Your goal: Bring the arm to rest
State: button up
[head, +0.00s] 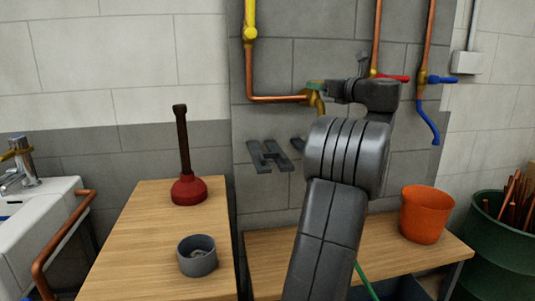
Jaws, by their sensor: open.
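My arm rises from the bottom of the head view, and its dark elbow and wrist stand in front of the grey wall panel.
A red plunger (188,188) and a grey cup (197,257) stand on the left wooden bench (140,240). An orange bucket (423,215) stands on the right bench (455,250). Copper pipes (249,75), red (392,77) and blue (441,79) valve handles line the wall. A green bin (495,235) stands far right.

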jog(key=x, duration=0.3)
jog(key=shift+w+a, duration=0.25)
jog(key=shift+w, duration=0.05)
jog(key=shift+f+m+t+h+b, duration=0.3)
jog(key=shift+h+b, duration=0.1)
jog(key=shift+b, duration=0.35)
jog(key=shift+s+r+h+b, duration=0.15)
jog(key=shift+h+b, duration=0.15)
jog(key=shift+b, duration=0.1)
jog(key=shift+m+t+h+b, duration=0.5)
jog(key=shift+m+h+b, duration=0.3)
jog(key=m+t+h+b, duration=0.1)
jog(key=m+h, duration=0.1)
jog(key=h, duration=0.1)
jog(key=shift+h+b, duration=0.3)
jog(key=shift+b, duration=0.1)
jog(key=m+h, duration=0.2)
jog(key=shift+r+h, duration=0.25)
jog(key=shift+h, duration=0.15)
jog(key=h+p, duration=0.1)
jog(key=m+h+p, duration=0.1)
jog(key=shift+d+r+m+p, duration=0.1)
jog(key=shift+r+m+p, duration=0.1)
jog(key=shift+m+p, duration=0.15)
jog(key=shift+m+h+p, duration=0.55)
jog(key=shift+h+p, duration=0.55)
jog(key=shift+p, duration=0.15)
jog(key=shift+p, duration=0.4)
